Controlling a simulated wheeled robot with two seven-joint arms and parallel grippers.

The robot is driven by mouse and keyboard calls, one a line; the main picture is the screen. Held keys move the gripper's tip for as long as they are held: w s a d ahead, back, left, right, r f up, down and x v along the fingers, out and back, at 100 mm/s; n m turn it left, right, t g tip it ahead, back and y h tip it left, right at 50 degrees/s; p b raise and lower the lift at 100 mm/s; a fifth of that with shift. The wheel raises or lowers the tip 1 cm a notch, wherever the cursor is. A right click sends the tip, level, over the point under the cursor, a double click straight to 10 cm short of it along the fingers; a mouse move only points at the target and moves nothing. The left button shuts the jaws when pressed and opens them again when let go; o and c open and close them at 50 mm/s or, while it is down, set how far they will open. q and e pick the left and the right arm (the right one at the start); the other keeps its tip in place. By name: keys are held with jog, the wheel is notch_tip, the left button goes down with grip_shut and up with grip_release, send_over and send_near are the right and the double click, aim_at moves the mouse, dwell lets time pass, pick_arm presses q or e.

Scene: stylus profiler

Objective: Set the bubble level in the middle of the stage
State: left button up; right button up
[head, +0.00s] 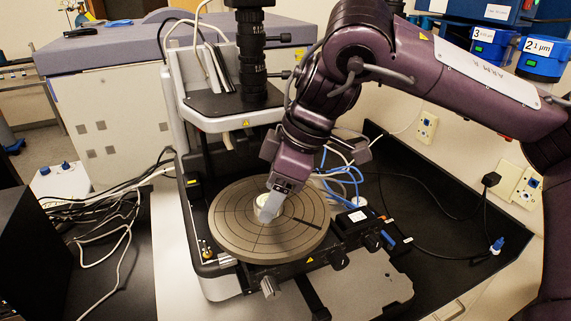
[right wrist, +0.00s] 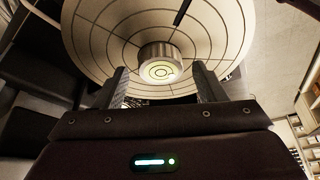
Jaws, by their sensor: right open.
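The bubble level (head: 262,200) is a short metal cylinder with a pale green top. It stands upright at about the middle of the round grey stage (head: 232,232), which is marked with rings and radial lines. In the right wrist view the level (right wrist: 160,69) sits between my spread fingers, with a gap on each side, inside the stage's rings (right wrist: 100,45). My right gripper (head: 270,208) is open right at the level and partly hides it in the head view. Its fingers (right wrist: 163,88) also show in the right wrist view. My left gripper is not in view.
The microscope column (head: 252,60) rises behind the stage. A thin dark bar (head: 303,221) lies over the stage's right side. Blue cables (head: 345,172) and a small black box (head: 357,225) are to the right. White cables (head: 120,235) run along the left.

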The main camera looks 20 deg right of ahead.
jog(key=p+v, duration=0.1)
jog(key=v, duration=1)
jog(key=shift+r+p, duration=0.3)
jog(key=shift+p, duration=0.05)
